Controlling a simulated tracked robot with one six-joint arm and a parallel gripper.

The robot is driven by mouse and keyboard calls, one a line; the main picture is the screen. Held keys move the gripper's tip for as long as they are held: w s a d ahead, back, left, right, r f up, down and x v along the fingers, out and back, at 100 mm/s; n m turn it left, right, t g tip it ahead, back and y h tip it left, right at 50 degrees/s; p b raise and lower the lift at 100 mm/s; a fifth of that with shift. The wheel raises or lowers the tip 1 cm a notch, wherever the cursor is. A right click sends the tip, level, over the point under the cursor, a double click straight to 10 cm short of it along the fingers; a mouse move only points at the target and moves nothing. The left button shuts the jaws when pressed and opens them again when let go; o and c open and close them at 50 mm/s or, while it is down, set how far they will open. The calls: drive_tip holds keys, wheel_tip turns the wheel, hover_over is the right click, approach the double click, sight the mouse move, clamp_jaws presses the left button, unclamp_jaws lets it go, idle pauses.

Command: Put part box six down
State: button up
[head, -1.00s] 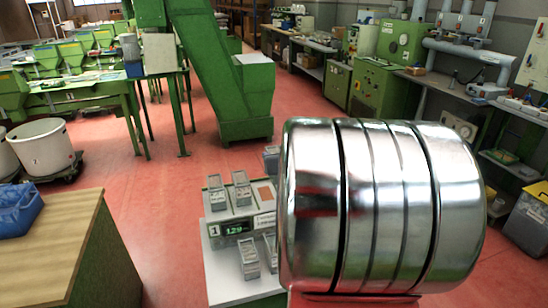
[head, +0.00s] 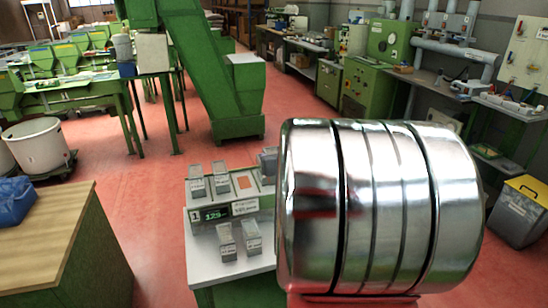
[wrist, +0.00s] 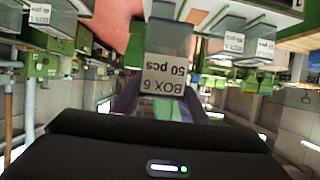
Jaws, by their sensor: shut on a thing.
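Part box six (wrist: 165,72), a grey box with a white label reading "BOX 6, 50 pcs", is in my gripper (wrist: 163,102) in the wrist view. The jaws are shut on it, and the label faces the camera. In the head view my gripper is hidden behind my big shiny arm joint. A grey shape (head: 267,160) shows at that joint's left edge; I cannot tell whether it is the held box.
Two boxes (head: 197,181) (head: 222,178) stand on the scale, two (head: 227,241) (head: 253,238) in front. A wood-topped cabinet (head: 60,215) with a blue bag (head: 15,200) is left.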

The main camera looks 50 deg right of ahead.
drive_tip(key=w+a+f+n+y, duration=0.2)
drive_tip(key=w+a+f, duration=0.2)
drive_tip(key=a, duration=0.9)
drive_tip(key=w+a+f+n+t+y, duration=0.1)
drive_tip(key=w+a+f, duration=0.3)
drive_tip(key=a, duration=1)
drive_tip(key=w+a+f+n+y, duration=0.2)
drive_tip(key=w+a+f, duration=0.3)
drive_tip(key=a, duration=0.9)
drive_tip(key=shift+w+n+t+y, duration=0.4)
drive_tip(key=shift+w+y, duration=0.15)
drive_tip(key=shift+y, duration=0.25)
